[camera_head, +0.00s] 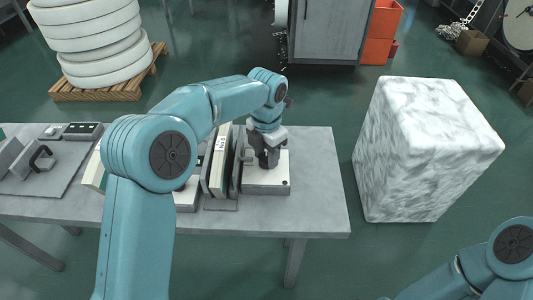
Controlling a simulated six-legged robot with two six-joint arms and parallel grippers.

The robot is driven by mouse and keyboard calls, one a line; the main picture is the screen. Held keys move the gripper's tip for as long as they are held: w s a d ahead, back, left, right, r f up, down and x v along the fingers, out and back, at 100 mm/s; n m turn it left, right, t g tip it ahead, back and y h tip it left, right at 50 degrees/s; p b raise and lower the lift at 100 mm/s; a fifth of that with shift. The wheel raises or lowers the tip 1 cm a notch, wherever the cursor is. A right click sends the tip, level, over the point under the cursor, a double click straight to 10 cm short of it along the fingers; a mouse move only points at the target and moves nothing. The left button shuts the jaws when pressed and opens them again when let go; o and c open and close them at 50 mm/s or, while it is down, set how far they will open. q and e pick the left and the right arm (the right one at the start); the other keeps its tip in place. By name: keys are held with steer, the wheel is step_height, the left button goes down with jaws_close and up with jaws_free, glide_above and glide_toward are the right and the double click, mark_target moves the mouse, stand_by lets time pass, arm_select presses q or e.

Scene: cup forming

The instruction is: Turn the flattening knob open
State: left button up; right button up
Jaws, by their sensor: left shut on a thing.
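My left gripper (268,158) is at the end of the teal arm that reaches in from the left. It points down over a white and grey block-shaped machine part (266,185) on the grey table. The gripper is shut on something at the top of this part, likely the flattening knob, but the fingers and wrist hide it. Grey and white upright plates (218,165) stand just left of the gripper. My right arm shows at the lower right corner, and its gripper is out of view.
The table (318,190) is bare to the right of the machine. A grey clamp-like fixture (38,160) sits at its left end. A large marble-patterned block (425,150) stands on the floor at the right. White rings on a pallet (100,90) and a grey cabinet (328,30) are behind.

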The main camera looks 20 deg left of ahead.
mark_target(266, 157)
arm_select(q)
steer(key=shift+w+a+r, duration=0.1)
steer(key=shift+w+r, duration=0.05)
steer(key=shift+r, duration=0.1)
steer(key=o, duration=1.1)
steer(key=shift+c, duration=0.2)
steer(key=shift+f, duration=0.1)
step_height(266, 157, up, 16)
steer(key=p, duration=0.3)
steer(key=shift+r, duration=0.25)
